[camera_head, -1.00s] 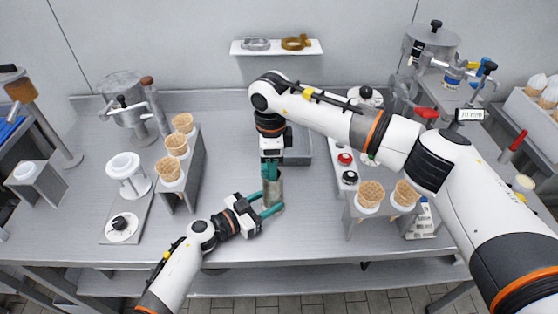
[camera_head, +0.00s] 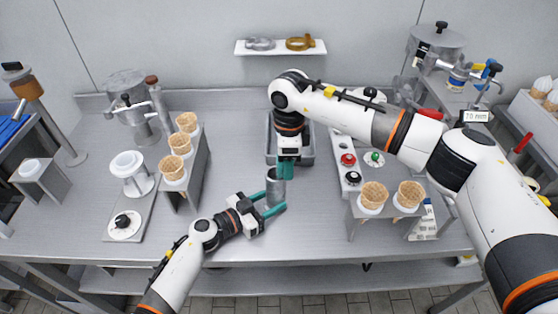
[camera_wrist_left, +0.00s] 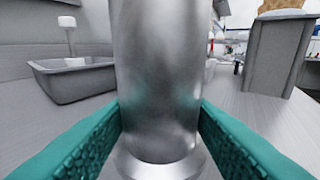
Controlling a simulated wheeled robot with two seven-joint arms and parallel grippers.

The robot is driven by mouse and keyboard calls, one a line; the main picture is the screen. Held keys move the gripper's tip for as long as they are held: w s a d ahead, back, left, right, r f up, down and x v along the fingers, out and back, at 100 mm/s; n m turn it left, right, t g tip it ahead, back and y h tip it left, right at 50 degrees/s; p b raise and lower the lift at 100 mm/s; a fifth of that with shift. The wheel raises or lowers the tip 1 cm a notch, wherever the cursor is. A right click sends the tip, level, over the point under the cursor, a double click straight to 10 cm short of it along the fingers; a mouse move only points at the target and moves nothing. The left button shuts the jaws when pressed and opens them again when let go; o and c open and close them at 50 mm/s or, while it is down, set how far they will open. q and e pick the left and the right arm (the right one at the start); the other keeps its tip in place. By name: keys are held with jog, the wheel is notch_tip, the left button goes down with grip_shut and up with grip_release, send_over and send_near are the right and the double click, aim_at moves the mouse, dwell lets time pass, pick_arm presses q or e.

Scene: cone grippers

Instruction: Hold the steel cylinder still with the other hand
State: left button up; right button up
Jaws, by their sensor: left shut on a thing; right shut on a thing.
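The steel cylinder (camera_head: 276,187) stands upright on the steel table, near the middle. My left gripper (camera_head: 272,203) is shut on its lower part. In the left wrist view the shiny cylinder (camera_wrist_left: 157,75) fills the middle between my two teal fingers (camera_wrist_left: 160,130), above a flared foot. My right gripper (camera_head: 286,171) points down at the cylinder's upper right edge. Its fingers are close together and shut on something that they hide. I cannot tell whether they touch the cylinder. The cylinder's top lies outside the left wrist view.
A grey sink or tray (camera_head: 307,150) lies behind the cylinder. A cone stand (camera_head: 197,172) is to the left and another (camera_head: 389,211) to the right, both with cones. A button panel (camera_head: 346,160) is at the right.

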jog(key=shift+r, duration=3.9)
pick_arm(q)
jog(key=o, duration=1.4)
pick_arm(e)
jog(key=shift+a, duration=0.1)
pick_arm(q)
jog(key=shift+o, duration=1.4)
jog(key=v, duration=1.2)
jog(key=shift+a, duration=0.1)
pick_arm(e)
jog(key=shift+f, duration=0.1)
